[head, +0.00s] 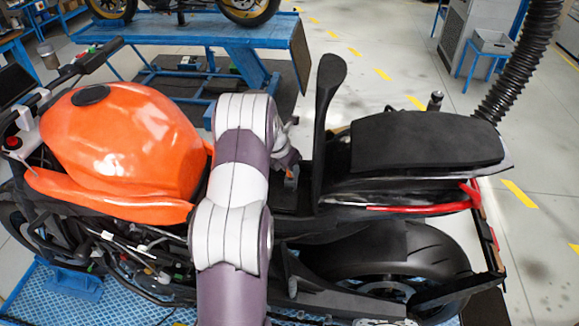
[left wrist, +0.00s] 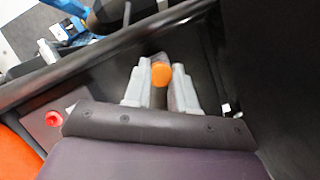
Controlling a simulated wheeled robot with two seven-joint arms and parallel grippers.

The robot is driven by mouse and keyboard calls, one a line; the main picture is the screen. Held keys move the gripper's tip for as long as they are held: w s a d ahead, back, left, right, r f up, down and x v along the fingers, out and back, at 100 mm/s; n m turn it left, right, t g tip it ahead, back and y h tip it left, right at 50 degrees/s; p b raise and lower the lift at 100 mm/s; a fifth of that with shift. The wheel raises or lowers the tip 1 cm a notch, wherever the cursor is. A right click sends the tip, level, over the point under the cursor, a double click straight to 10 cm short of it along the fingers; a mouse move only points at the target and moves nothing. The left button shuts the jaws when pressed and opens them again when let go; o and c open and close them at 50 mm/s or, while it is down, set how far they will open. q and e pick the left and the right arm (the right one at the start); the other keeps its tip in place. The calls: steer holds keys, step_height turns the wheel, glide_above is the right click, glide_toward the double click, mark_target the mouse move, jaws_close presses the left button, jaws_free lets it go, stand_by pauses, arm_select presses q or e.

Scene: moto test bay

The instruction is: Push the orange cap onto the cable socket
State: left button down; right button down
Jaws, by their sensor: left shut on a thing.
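The orange cap (left wrist: 160,73) shows in the left wrist view between the two grey fingertips of my left gripper (left wrist: 160,88), which is shut on it. In the head view my left gripper (head: 290,176) is down in the dark bay between the orange tank and the upright black seat part, partly hidden by my arm. I cannot make out the cable socket for certain in either view. My right gripper is not in view.
The motorcycle's orange tank (head: 125,140) is left of my arm. The raised black seat part (head: 326,115) stands close right of the gripper, with the tail seat (head: 425,140) beyond. A red round part (left wrist: 54,118) lies left in the wrist view. A blue lift table (head: 180,30) is behind.

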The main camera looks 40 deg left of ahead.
arm_select(q)
steer(key=shift+f, duration=0.7)
steer(key=shift+r, duration=0.15)
stand_by(0.3)
steer(key=shift+r+p, duration=0.7)
steer(key=shift+p, duration=0.1)
steer(key=shift+f+m+b, duration=0.2)
steer(key=shift+m+b, duration=0.2)
steer(key=shift+b, duration=0.05)
steer(key=shift+m+h, duration=0.3)
steer(key=shift+m, duration=0.1)
steer(key=shift+a+r+m, duration=0.1)
steer(key=shift+m, duration=0.2)
